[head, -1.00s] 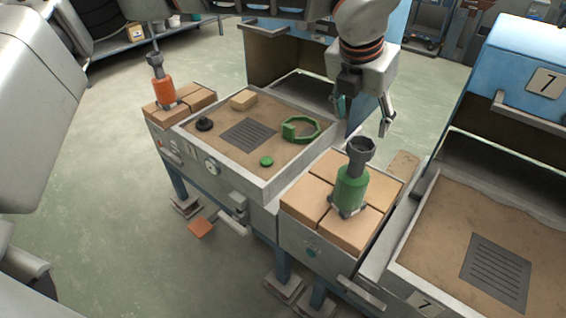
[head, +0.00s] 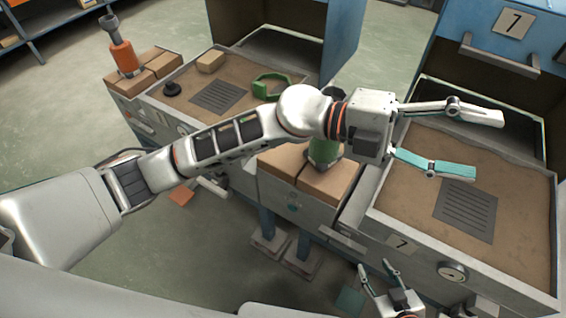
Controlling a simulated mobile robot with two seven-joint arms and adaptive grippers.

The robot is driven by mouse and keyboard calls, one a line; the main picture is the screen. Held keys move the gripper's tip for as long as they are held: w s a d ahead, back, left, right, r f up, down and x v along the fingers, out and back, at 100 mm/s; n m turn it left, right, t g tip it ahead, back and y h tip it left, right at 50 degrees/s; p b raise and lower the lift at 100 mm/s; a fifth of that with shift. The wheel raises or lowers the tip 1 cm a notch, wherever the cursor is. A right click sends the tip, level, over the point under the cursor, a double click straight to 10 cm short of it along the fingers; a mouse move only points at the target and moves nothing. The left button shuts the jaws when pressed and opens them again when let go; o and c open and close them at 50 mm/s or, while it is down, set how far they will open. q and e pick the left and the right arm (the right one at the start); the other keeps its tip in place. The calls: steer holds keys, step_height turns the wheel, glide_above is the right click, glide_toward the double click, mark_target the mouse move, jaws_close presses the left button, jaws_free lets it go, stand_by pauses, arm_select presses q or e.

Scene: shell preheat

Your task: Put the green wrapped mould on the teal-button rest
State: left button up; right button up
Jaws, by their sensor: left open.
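The green wrapped mould (head: 324,153) stands upright on the brick-topped rest (head: 326,183) whose front has a teal button (head: 292,208). My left arm crosses in front of the mould and hides its middle; only the lower green part and a bit of its dark top show. My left gripper (head: 486,143) is open and empty, to the right of the mould, over the right-hand sand tray. My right gripper (head: 375,266) is at the bottom of the view, in front of that tray, its fingers apart and empty.
An orange wrapped mould (head: 122,57) stands on the far-left brick rest (head: 143,72). The left sand tray (head: 190,130) holds a green ring clamp (head: 270,82), a tan block (head: 210,61) and a black knob (head: 172,89). The right sand tray (head: 418,228) has a grate (head: 466,211).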

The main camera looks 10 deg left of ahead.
arm_select(q)
steer(key=w+a+f+n+t+h, duration=0.2)
steer(key=w+a+f+n+t, duration=0.2)
steer(key=w+a+n+t, duration=0.75)
steer(key=w+a+f+n+t+y, duration=0.1)
steer(key=a+f+n+t+y, duration=0.2)
steer(key=f+n+t+y, duration=0.25)
steer(key=w+a+f+n+t+y, duration=0.2)
steer(key=a+f+n+t, duration=0.25)
steer(key=f+n, duration=0.3)
steer(key=s+a+f+n+y, duration=0.2)
steer(key=a+f+n+y, duration=0.4)
steer(key=f, duration=0.5)
steer(key=s+a+f+n+g+y, duration=0.1)
steer(key=s+a+f+g+y, duration=0.1)
steer(key=s+a+f, duration=0.5)
steer(key=s+a+f+n+g+y, duration=0.2)
steer(key=s+a+f, duration=0.6)
steer(key=f, duration=0.4)
steer(key=shift+s+f+g+y, duration=0.15)
steer(key=shift+s+g+y, duration=0.45)
steer(key=shift+g, duration=0.25)
